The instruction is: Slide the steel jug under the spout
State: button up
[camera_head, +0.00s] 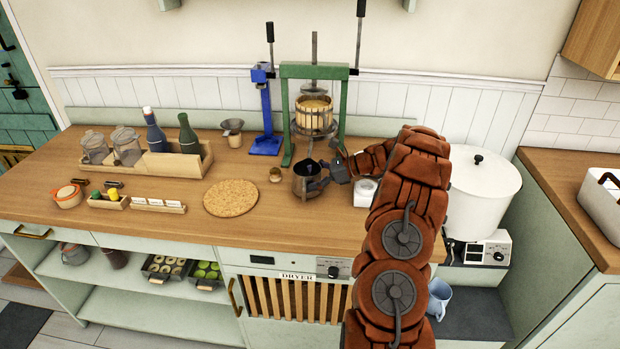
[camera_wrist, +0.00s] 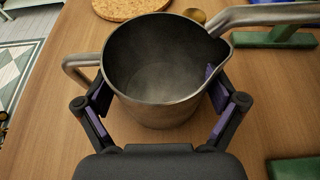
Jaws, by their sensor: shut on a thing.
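The steel jug (camera_head: 304,184) stands upright on the wooden counter in front of the green-framed press (camera_head: 286,110). In the wrist view the jug (camera_wrist: 165,108) is open-topped and looks empty, with its handle at left and pouring lip at right. My gripper (camera_head: 322,178) is shut on the jug, with one finger on each side of its body, as the wrist view shows (camera_wrist: 158,90). The press's metal spout (camera_wrist: 265,14) comes in from the upper right, and its end appears close to the jug's rim near the lip. The head view does not show the spout clearly.
A round cork mat (camera_head: 231,198) lies left of the jug, with a small brass-coloured item (camera_head: 275,175) between. A blue lever stand (camera_head: 266,110) is behind left. A white scale-like box (camera_head: 366,190) and a large white pot (camera_head: 482,190) are at right.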

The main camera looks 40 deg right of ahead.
jog(key=shift+f, duration=0.45)
dwell(0.4)
jog(key=o, duration=1)
jog(key=shift+v, duration=3.95)
